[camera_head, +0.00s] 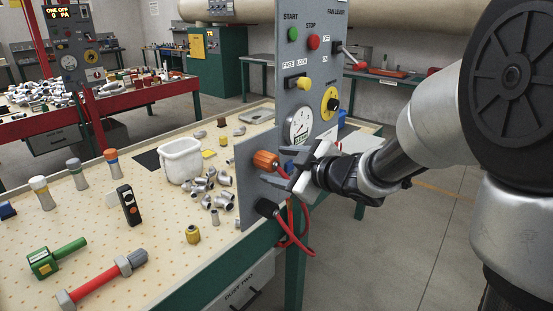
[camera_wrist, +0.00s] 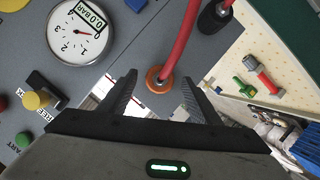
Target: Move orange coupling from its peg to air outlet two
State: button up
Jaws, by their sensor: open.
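The orange coupling (camera_head: 265,161) sits on the side of the grey panel, with a red hose on it. In the wrist view the orange coupling (camera_wrist: 155,80) shows end-on, between and ahead of the two dark fingers. My gripper (camera_head: 301,168) is open and empty, to the right of the coupling in the head view. The same gripper (camera_wrist: 158,84) shows a wide gap between its fingertips. A black fitting (camera_head: 266,208) with red hose is lower on the panel; it also shows in the wrist view (camera_wrist: 214,17). I cannot make out a label for air outlet two.
The grey panel (camera_head: 257,192) carries a pressure gauge (camera_head: 299,126), buttons and knobs. A blue part beside my gripper is mostly hidden. The pegboard bench (camera_head: 110,220) holds a white bin (camera_head: 181,160), metal castings, a green tool and a red-handled tool. Open floor lies right of the bench.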

jog(key=shift+x, duration=1.35)
jog(key=shift+c, duration=0.4)
jog(key=c, duration=1.2)
